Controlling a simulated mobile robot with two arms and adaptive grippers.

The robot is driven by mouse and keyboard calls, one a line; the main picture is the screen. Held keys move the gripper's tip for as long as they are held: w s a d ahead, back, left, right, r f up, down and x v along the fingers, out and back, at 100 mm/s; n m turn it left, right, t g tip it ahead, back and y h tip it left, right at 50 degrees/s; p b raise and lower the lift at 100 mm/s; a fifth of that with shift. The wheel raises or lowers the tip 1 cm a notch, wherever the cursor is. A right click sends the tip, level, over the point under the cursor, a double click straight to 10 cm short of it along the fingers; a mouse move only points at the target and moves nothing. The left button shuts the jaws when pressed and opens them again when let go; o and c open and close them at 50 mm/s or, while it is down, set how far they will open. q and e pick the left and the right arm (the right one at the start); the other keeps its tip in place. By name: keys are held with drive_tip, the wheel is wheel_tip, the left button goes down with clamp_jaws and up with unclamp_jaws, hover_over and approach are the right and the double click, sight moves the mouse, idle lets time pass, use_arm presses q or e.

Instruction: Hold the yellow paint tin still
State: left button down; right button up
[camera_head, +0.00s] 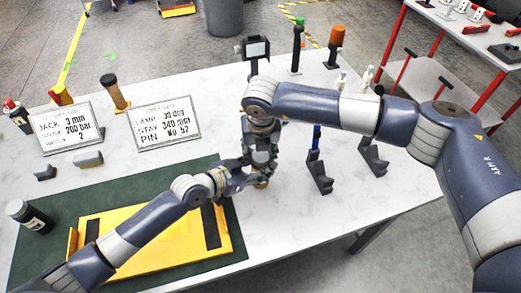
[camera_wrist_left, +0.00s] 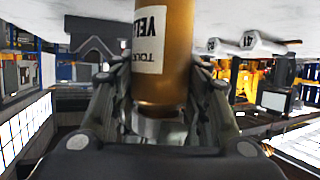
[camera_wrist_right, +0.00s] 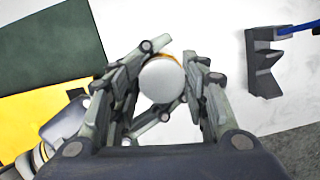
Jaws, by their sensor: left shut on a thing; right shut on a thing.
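The yellow paint tin (camera_wrist_left: 163,55) is a golden-yellow cylinder with a white label, partly reading "YEL", in the left wrist view. Its round white lid (camera_wrist_right: 162,80) faces the camera in the right wrist view, between the fingers. In the head view only a small part of the tin (camera_head: 262,184) shows below the grippers. My left gripper (camera_head: 243,176) is shut on it from the left side. My right gripper (camera_head: 262,158) comes from above and is also shut on it. The finger contacts are partly hidden.
A yellow fixture plate (camera_head: 150,255) lies on a dark green mat (camera_head: 40,255) under my left arm. Two text signs (camera_head: 168,122) stand behind. Black angled brackets (camera_head: 318,178) stand to the right. White tabletop between is clear.

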drive_tip(key=shift+o, duration=0.3)
drive_tip(key=shift+s+f, duration=0.15)
drive_tip(key=shift+f, duration=0.4)
drive_tip(key=o, duration=0.7)
drive_tip(key=shift+d, duration=0.1)
drive_tip(key=shift+r, duration=0.1)
drive_tip(key=shift+r, duration=0.15)
